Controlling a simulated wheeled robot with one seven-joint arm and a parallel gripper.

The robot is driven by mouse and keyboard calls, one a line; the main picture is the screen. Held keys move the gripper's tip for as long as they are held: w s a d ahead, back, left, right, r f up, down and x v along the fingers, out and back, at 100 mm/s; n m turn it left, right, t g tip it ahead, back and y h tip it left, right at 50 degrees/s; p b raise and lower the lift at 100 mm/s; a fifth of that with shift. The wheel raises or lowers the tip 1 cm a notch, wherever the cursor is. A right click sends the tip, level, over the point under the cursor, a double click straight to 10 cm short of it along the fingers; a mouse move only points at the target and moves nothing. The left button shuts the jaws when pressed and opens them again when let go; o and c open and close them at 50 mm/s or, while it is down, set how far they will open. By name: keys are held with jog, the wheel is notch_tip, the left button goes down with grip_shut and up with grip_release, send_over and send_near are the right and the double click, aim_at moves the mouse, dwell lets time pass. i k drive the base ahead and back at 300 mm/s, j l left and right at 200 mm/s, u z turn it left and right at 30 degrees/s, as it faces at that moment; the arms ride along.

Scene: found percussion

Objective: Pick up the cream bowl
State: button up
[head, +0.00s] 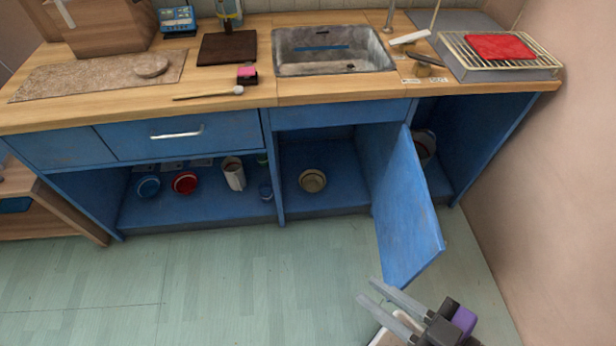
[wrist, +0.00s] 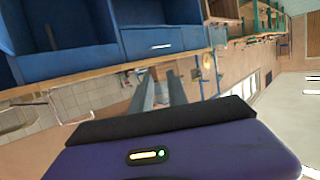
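The cream bowl (head: 312,181), looking yellowish in the shade, sits on the floor of the middle open compartment under the sink in the head view. My gripper (head: 367,290) is at the lower right of that view, well apart from the bowl, just by the lower end of the open blue door (head: 412,215). Its two grey fingers are spread with nothing between them. In the wrist view the gripper's fingers (wrist: 160,76) also show apart and empty. I cannot make out the bowl in the wrist view.
The open door stands out from the cabinet, right of the bowl's compartment. A blue bowl (head: 148,187), a red bowl (head: 185,182) and a white mug (head: 233,173) are in the left compartment. A pot (head: 424,147) stands behind the door. The green floor (head: 220,280) in front is clear.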

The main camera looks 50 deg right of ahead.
aim_at(312, 181)
jog(key=i+j, duration=0.2)
jog(key=i, duration=0.3)
jog(key=i+j, duration=0.2)
jog(key=i, duration=0.35)
jog(key=i+j, duration=0.2)
jog(key=i, duration=0.3)
jog(key=i+z, duration=0.1)
jog(key=z, duration=0.4)
jog(key=i+j+z, duration=0.1)
jog(key=z, duration=0.35)
jog(key=i+j+z, duration=0.1)
jog(key=z, duration=0.4)
jog(key=j+z, duration=0.2)
jog(key=z, duration=0.25)
jog(key=i, duration=0.05)
